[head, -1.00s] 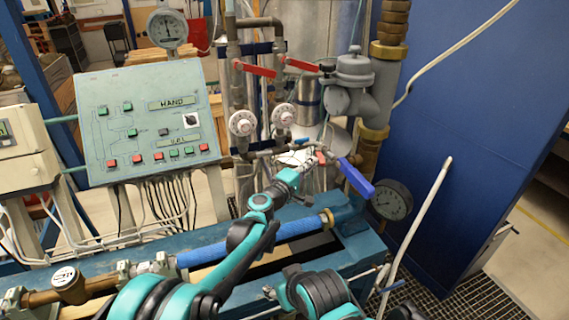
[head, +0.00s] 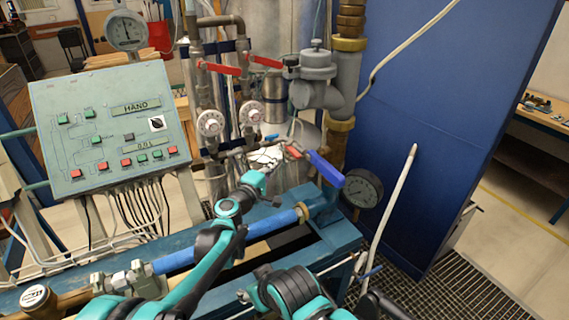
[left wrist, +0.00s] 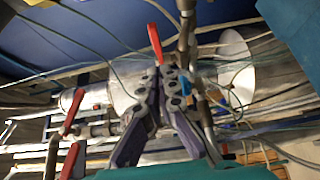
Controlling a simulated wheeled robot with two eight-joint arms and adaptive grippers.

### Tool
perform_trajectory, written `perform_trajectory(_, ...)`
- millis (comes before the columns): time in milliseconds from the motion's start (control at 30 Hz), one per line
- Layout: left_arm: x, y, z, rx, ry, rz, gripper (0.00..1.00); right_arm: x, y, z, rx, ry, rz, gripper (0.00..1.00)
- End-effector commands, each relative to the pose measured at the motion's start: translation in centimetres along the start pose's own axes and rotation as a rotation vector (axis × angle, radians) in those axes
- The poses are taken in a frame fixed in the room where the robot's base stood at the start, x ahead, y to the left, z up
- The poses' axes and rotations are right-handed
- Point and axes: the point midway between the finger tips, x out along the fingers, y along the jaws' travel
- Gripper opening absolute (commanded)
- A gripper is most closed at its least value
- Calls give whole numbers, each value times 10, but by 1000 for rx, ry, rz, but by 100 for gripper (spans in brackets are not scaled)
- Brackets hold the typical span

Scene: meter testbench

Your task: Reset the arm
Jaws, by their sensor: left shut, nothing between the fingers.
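My left arm reaches up from the bottom of the head view. Its gripper (head: 268,159) is in front of the pipework, left of the blue valve handle (head: 326,169). In the left wrist view the dark fingers of the left gripper (left wrist: 168,75) come together at their tips with nothing seen between them. A red lever (left wrist: 155,44) shows just beyond the tips; contact cannot be told. A folded teal and black part of my right arm shows at the bottom of the head view; its gripper is not visible.
A control panel (head: 105,130) with buttons stands at the left. Red-handled valves (head: 218,68) and white dials (head: 210,123) are on the pipes behind my left gripper. A blue pipe (head: 235,240) lies along the bench. A round gauge (head: 362,188) and blue cabinet (head: 450,100) are at the right.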

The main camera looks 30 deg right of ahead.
Motion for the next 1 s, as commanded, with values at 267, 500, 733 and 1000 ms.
perform_trajectory(267,-66,2,14,0,-1,0,0,-10,0,-7,0,0,0,50)
perform_trajectory(500,-93,1,19,0,-1,0,0,-12,0,-9,0,0,0,50)
perform_trajectory(733,-98,1,19,5,0,-2,0,-12,0,-9,0,0,0,50)
perform_trajectory(1000,-176,16,-15,245,29,-152,0,-6,0,-4,0,0,0,50)
